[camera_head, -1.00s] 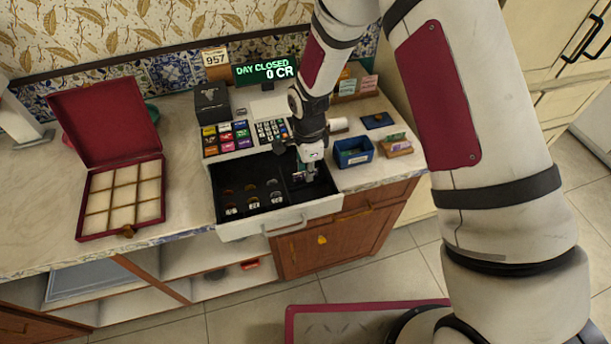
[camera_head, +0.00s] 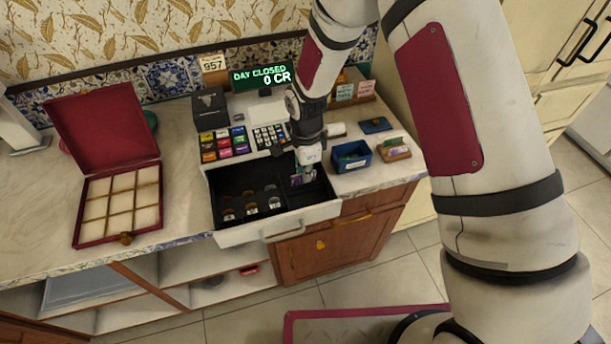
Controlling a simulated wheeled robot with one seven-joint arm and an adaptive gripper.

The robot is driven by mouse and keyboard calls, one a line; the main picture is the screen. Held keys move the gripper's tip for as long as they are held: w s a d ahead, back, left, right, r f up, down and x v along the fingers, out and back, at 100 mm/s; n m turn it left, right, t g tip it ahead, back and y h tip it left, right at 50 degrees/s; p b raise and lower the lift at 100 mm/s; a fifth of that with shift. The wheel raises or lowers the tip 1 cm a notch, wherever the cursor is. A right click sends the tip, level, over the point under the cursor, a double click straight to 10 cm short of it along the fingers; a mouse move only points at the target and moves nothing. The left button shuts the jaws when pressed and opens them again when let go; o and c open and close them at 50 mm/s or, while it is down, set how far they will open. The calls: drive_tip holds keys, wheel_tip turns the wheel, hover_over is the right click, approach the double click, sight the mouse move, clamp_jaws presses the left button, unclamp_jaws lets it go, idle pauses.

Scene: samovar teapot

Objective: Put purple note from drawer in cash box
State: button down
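The open cash drawer (camera_head: 228,238) sits under the register, with coins in its left compartments. A small purplish note (camera_head: 297,180) shows in the right part of the drawer. My gripper (camera_head: 305,174) points down into that part, right at the note. Its fingers are small and partly hidden, so I cannot tell whether they are open or shut on the note. A small open blue box (camera_head: 352,166) stands on the counter just right of the drawer; it may be the cash box.
A red box (camera_head: 96,122) with an open lid and empty compartments stands at left. A wooden holder with notes or cards (camera_head: 396,153) and a dark blue flat item (camera_head: 376,125) lie right of the blue box. The register keys (camera_head: 222,143) are behind the drawer.

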wheel_tip(320, 180, up, 8)
drive_tip(key=shift+r+b, duration=0.25)
drive_tip(key=shift+b, duration=0.25)
wheel_tip(320, 180, up, 5)
drive_tip(key=shift+r+p, duration=0.15)
drive_tip(key=shift+p, duration=0.65)
drive_tip(key=shift+d, duration=0.1)
